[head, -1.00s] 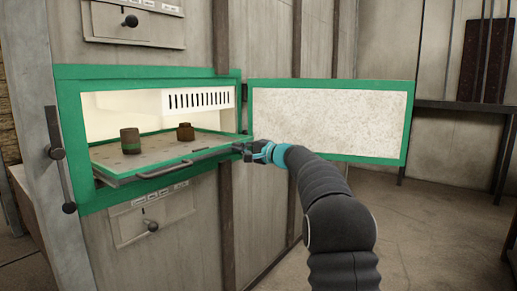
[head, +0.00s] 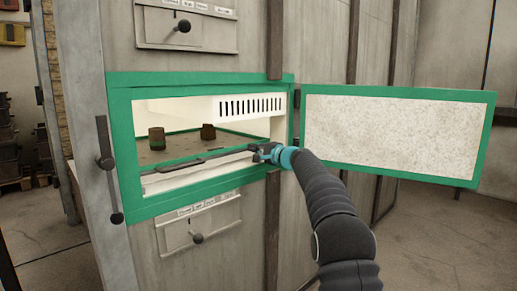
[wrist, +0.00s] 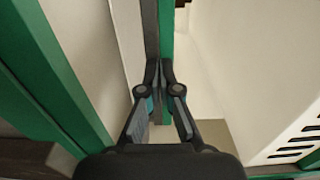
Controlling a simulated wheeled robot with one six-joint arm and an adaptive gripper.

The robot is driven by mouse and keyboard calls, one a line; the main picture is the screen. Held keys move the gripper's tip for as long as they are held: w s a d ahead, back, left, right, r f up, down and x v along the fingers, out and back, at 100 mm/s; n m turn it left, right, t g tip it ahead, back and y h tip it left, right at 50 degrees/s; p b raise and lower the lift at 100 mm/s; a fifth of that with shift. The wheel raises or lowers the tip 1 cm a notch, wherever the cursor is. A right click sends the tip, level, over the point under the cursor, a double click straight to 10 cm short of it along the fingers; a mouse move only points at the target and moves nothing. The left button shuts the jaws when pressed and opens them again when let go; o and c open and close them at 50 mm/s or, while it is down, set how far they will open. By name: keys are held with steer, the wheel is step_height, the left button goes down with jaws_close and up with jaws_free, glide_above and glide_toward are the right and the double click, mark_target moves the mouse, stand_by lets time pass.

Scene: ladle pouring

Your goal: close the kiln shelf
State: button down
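The kiln shelf (head: 178,150) is a grey plate with a green rim, sitting largely inside the green-framed kiln opening (head: 121,150). Its dark handle bar (head: 205,160) runs along the front edge, near the plane of the opening. My gripper (head: 257,152) is at the right end of the handle. In the wrist view my gripper's fingertips (wrist: 161,78) are almost together, by a dark grey bar and the shelf's green edge (wrist: 167,28). I see nothing clearly pinched between them. Two brown pots, one left (head: 157,139) and one right (head: 208,132), stand upright on the shelf.
The kiln door (head: 390,130), pale with a green frame, stands open to the right, beside my arm. A latch lever (head: 106,160) hangs left of the opening. Small control panels sit above (head: 184,26) and below (head: 198,238). Floor is clear at the right.

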steer(key=shift+a+r, duration=0.2)
stand_by(0.3)
